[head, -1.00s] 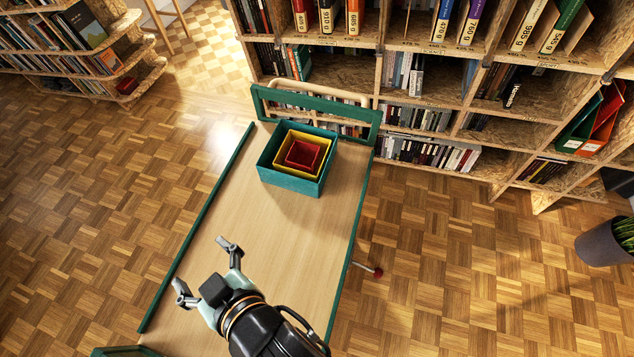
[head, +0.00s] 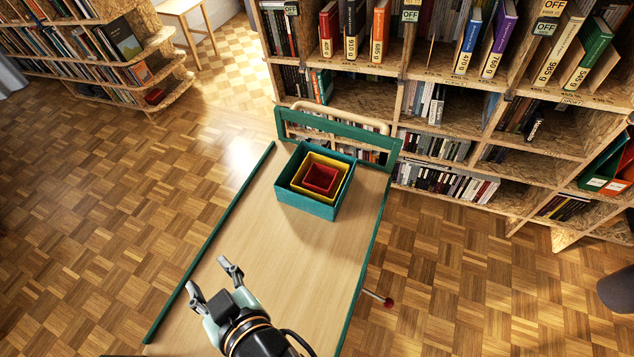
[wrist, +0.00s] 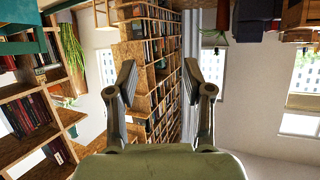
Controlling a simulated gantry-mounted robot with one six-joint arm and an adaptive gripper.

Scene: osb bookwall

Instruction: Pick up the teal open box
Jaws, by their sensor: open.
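The teal open box (head: 309,205) stands at the far end of the wooden cart top, in the head view. A yellow open box (head: 335,197) sits inside it, and a red open box (head: 320,180) sits inside the yellow one. My gripper (head: 212,279) is open and empty over the near left part of the cart top, well apart from the boxes. In the wrist view, my gripper (wrist: 165,82) shows its two fingers spread, with nothing between them.
The cart top (head: 290,255) is bare between my gripper and the boxes. It has a green side rail (head: 215,235) at left and a green end frame (head: 340,133) behind the boxes. A bookshelf (head: 500,120) stands close behind. A red-knobbed lever (head: 388,302) sticks out at right.

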